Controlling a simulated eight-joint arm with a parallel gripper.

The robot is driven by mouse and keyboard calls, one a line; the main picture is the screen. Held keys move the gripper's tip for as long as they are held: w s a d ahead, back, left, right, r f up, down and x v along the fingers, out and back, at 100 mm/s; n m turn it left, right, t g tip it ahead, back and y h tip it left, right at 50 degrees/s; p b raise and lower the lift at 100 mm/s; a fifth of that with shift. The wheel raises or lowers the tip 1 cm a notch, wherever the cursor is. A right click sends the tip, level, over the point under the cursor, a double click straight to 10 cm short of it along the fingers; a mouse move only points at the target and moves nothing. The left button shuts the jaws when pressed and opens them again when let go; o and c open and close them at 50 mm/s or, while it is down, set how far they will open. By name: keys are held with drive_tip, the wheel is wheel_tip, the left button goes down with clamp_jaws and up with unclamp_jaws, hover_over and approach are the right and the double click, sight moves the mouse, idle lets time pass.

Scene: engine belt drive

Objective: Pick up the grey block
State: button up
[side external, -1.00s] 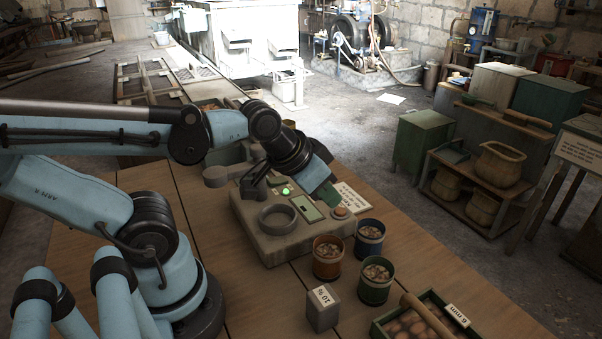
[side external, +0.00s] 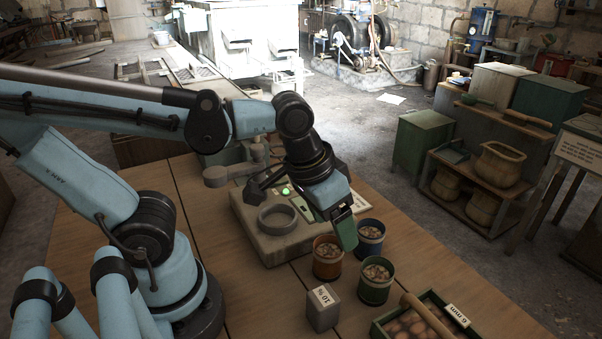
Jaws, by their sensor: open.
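The grey block (side external: 322,311) stands on the wooden table near the front, with a white label on its top that appears to read 10 %. My gripper (side external: 347,232) is above and behind the block, in the air over the orange and blue cups. It is open and apart from the block. One green-tipped finger shows clearly; the other finger is hard to make out.
An orange cup (side external: 326,264), a blue cup (side external: 370,232) and a green cup (side external: 375,289), filled with brown pieces, stand close behind and right of the block. A grey machine (side external: 268,243) with a ring lies left. A green tray (side external: 383,330) sits front right.

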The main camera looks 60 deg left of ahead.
sight(324, 296)
drive_tip(key=s+d+g, duration=0.3)
drive_tip(key=s+d, duration=0.1)
drive_tip(key=d, duration=0.1)
drive_tip(key=shift+s+r+g+y, duration=0.2)
drive_tip(key=shift+s+g+y, duration=0.1)
drive_tip(key=shift+g+y, duration=0.1)
drive_tip(key=shift+d+f, duration=0.1)
drive_tip(key=shift+f, duration=3.3)
drive_tip(key=shift+d+f, duration=0.15)
drive_tip(key=shift+f, duration=0.7)
drive_tip(key=shift+d+f, duration=0.15)
drive_tip(key=shift+f, duration=1.55)
drive_tip(key=c, duration=1.1)
drive_tip(key=shift+c, duration=0.2)
drive_tip(key=shift+r, duration=0.1)
